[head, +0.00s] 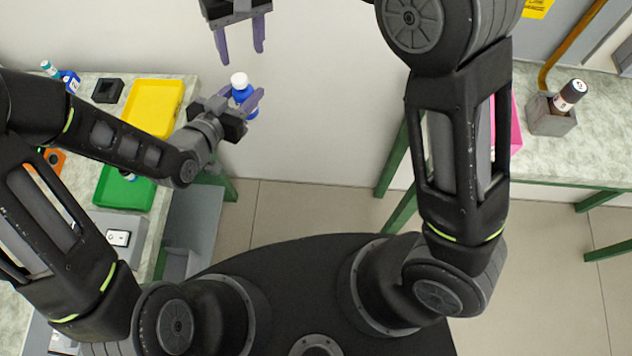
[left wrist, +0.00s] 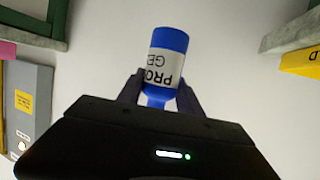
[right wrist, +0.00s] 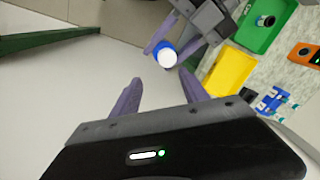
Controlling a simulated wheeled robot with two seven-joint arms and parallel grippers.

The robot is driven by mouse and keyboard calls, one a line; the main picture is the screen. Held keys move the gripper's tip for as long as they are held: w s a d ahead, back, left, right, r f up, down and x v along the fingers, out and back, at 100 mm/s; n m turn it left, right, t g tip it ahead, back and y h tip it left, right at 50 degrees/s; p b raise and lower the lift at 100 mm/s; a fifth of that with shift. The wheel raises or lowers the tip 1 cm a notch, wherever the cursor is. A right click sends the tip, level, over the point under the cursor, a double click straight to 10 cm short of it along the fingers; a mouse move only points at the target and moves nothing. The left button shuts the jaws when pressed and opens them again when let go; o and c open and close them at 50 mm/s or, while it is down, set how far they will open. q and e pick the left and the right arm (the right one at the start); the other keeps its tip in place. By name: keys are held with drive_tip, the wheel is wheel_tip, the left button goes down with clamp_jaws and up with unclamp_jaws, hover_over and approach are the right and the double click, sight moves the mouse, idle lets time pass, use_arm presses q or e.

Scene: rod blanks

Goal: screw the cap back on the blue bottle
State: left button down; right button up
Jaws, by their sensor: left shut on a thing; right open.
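The blue bottle (head: 244,96) is held up off the table, over the gap between the benches. A white cap (head: 239,79) sits on its top; how tightly it is seated I cannot tell. My left gripper (head: 238,106) is shut around the bottle. In the left wrist view the bottle (left wrist: 166,40) shows a white label with upside-down letters, and its cap is hidden. My right gripper (head: 241,56) is open and empty, its fingers pointing toward the cap and apart from it. In the right wrist view the cap (right wrist: 168,58) lies just beyond the right fingertips (right wrist: 161,77).
The left bench bears a yellow tray (head: 172,86), a green tray (head: 103,190), a black square holder (head: 108,91) and small blue-and-white items (head: 69,80). On the right bench a grey holder (head: 552,124) carries a dark bottle (head: 572,92) beside a pink bin (head: 516,128).

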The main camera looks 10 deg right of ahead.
drive_tip(key=w+d+f+m+y, duration=0.2)
drive_tip(key=w+d+f, duration=0.1)
drive_tip(key=d+f, duration=0.1)
drive_tip(key=s+d+f+m, duration=0.15)
drive_tip(key=s+f, duration=0.25)
drive_tip(key=f, duration=0.6)
drive_tip(key=s+d+f, duration=0.3)
drive_tip(key=f, duration=0.7)
drive_tip(key=s+f+m, duration=0.1)
drive_tip(key=s+f, duration=0.5)
drive_tip(key=s, duration=0.4)
drive_tip(key=s+d+f+m+y, duration=0.1)
drive_tip(key=s+f, duration=0.5)
drive_tip(key=s, duration=0.4)
drive_tip(key=shift+s+d, duration=0.25)
drive_tip(key=shift+s, duration=0.05)
